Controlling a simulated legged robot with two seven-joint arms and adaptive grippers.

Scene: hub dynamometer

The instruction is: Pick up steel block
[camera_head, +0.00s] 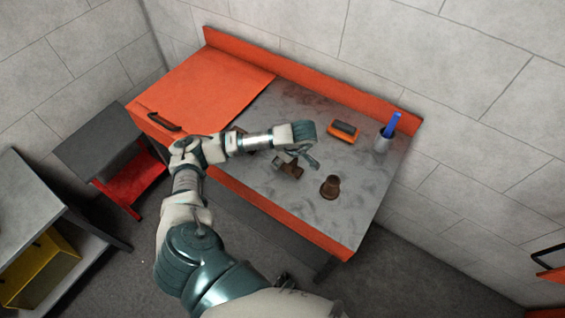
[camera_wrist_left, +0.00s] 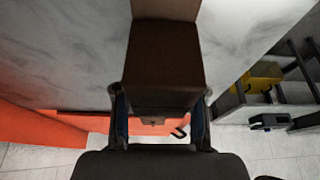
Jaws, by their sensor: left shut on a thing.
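A dark brown, rust-coloured block, which I take as the steel block (camera_head: 289,170), is at my left gripper (camera_head: 305,158) over the grey worktop in the head view. In the left wrist view the block (camera_wrist_left: 165,55) fills the middle, between the two fingers of the left gripper (camera_wrist_left: 160,112). The gripper is shut on it. The fingers and hand hide part of the block in the head view. I cannot tell whether it touches the worktop. My right gripper is in neither view.
The grey worktop (camera_head: 300,215) has an orange edge and backboard. A brown flanged piece (camera_head: 330,188) stands nearby. An orange-and-black brush-like object (camera_head: 343,132) and a cup (camera_head: 382,143) with a blue item (camera_head: 391,124) are farther back. An orange lid (camera_head: 200,85) covers the left side.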

